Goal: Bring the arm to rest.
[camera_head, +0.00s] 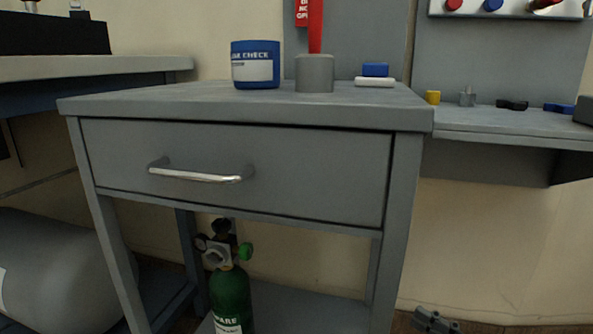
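A small dark grey part of what looks like my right gripper (436,321) shows at the bottom edge, right of the cabinet's front right leg. Most of it is cut off by the picture edge, so I cannot tell whether it is open or shut. Nothing is visibly held in it. It is apart from the cabinet and low, well below the drawer. My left gripper is not in view.
A grey cabinet (250,108) with a closed drawer (240,170) stands ahead. On it are a blue labelled container (256,65) and a grey cylinder (314,73). A green bottle (231,297) stands beneath. A shelf (500,122) with small parts is at right.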

